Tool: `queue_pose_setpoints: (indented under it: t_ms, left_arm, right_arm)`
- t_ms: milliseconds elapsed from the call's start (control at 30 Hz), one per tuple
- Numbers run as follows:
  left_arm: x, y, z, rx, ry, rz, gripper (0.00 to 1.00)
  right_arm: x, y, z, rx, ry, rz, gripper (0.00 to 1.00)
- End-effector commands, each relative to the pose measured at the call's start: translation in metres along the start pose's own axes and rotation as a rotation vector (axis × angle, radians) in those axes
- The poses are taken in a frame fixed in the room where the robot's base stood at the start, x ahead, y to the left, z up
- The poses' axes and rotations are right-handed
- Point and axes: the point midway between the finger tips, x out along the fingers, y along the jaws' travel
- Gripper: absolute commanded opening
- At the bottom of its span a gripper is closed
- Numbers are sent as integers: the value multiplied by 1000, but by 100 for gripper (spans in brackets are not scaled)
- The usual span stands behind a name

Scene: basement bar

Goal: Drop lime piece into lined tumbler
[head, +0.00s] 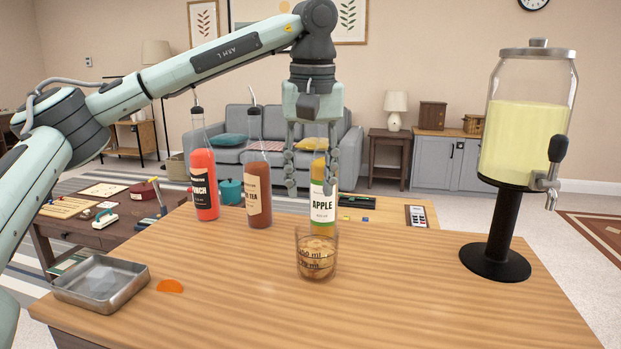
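The lined tumbler (317,256) is a clear glass with dark measuring marks, upright on the wooden counter. It looks brownish low down; I cannot tell whether that is contents or the counter seen through it. No green lime piece can be made out. An orange, flat half-round piece (170,286) lies on the counter beside the metal tray. My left gripper (311,190) points down above the tumbler, its fingers apart with no piece visible between them. The apple bottle shows behind the fingers. My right gripper is out of view.
A metal tray (75,292) stands at the counter's left edge. A red punch bottle (204,180), a brown tea bottle (257,190) and the apple bottle (323,213) stand along the back. A drink dispenser (497,262) stands at right. The front counter is clear.

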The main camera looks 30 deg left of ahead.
Motion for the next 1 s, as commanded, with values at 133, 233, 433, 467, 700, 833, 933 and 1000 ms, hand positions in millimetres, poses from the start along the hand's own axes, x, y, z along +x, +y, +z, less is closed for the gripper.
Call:
queue_pose_setpoints:
  t_ms: [133, 233, 433, 467, 700, 833, 933, 1000]
  left_arm:
    - [-2, 0, 0, 0, 0, 0, 38]
    - [-10, 0, 0, 0, 1, 2, 38]
    - [-48, 1, 0, -1, 4, 4, 38]
    - [-55, 1, 0, 0, 4, 4, 38]
    - [-100, 0, 0, -2, 5, 2, 38]
    - [-114, 0, 0, 0, 3, 0, 38]
    - [-119, 0, 0, 0, 1, 1, 38]
    - [-120, 0, 0, 0, 0, 0, 38]
  right_arm:
    - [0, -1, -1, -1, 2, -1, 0]
    - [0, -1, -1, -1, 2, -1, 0]
    - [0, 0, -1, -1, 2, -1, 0]
    - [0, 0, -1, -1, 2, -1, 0]
    - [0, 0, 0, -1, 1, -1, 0]
    - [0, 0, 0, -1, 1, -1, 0]
    - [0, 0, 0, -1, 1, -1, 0]
    - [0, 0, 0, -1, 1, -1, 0]
